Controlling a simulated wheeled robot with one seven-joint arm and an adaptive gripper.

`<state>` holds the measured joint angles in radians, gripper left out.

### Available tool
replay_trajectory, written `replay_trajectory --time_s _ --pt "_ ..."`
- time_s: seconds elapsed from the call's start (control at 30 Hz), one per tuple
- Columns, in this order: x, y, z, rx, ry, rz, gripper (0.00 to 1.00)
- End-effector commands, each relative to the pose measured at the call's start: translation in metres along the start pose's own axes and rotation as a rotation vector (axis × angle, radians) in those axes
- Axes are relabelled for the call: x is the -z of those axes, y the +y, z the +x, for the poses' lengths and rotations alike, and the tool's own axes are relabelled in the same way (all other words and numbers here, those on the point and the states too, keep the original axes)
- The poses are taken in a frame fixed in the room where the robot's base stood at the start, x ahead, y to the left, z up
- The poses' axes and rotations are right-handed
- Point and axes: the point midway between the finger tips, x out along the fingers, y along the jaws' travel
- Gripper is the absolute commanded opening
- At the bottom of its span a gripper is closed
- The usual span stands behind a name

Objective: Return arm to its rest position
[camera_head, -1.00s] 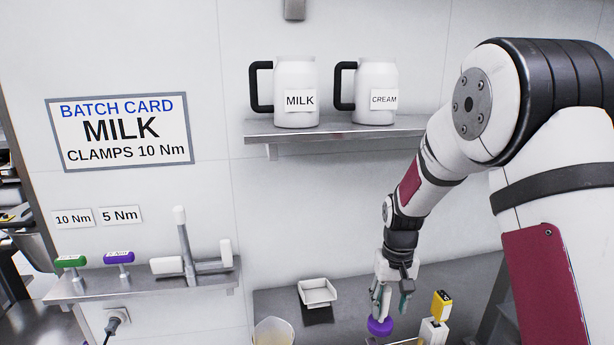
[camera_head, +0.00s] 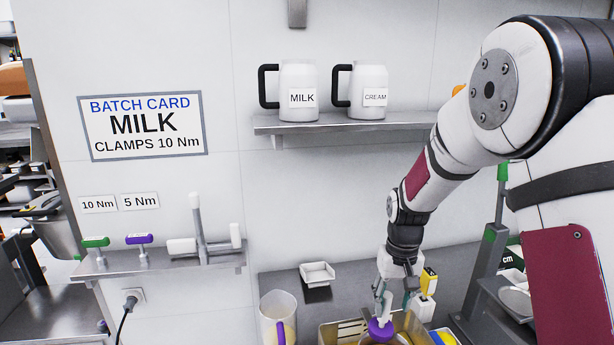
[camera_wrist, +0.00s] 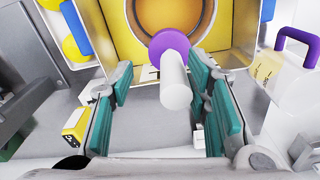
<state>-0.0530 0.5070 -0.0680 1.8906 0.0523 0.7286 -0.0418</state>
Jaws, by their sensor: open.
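My arm reaches down from the right in the head view. My gripper (camera_head: 384,298) is low over the counter, with its fingers pointing down. In the wrist view, its teal finger pads (camera_wrist: 168,103) stand apart. A white cylinder with a purple disc at its far end (camera_wrist: 175,80) shows between or just beyond them; I cannot tell whether it touches a pad. The purple part (camera_head: 380,330) shows right below the fingers in the head view.
A clear jug (camera_head: 278,312), a small white tray (camera_head: 317,272) and a yellow block (camera_head: 428,281) are close by. Milk (camera_head: 298,78) and cream (camera_head: 368,78) jugs stand on the wall shelf (camera_head: 340,122).

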Motion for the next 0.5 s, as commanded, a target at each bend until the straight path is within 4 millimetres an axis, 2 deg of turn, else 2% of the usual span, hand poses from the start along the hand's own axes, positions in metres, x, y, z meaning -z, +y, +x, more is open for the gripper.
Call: replay_trajectory --time_s 0.27,0.5 --pt "-0.017 0.0 -0.04 0.006 0.037 0.001 0.44" --pt "-0.048 0.0 -0.091 0.012 0.09 0.001 0.44"
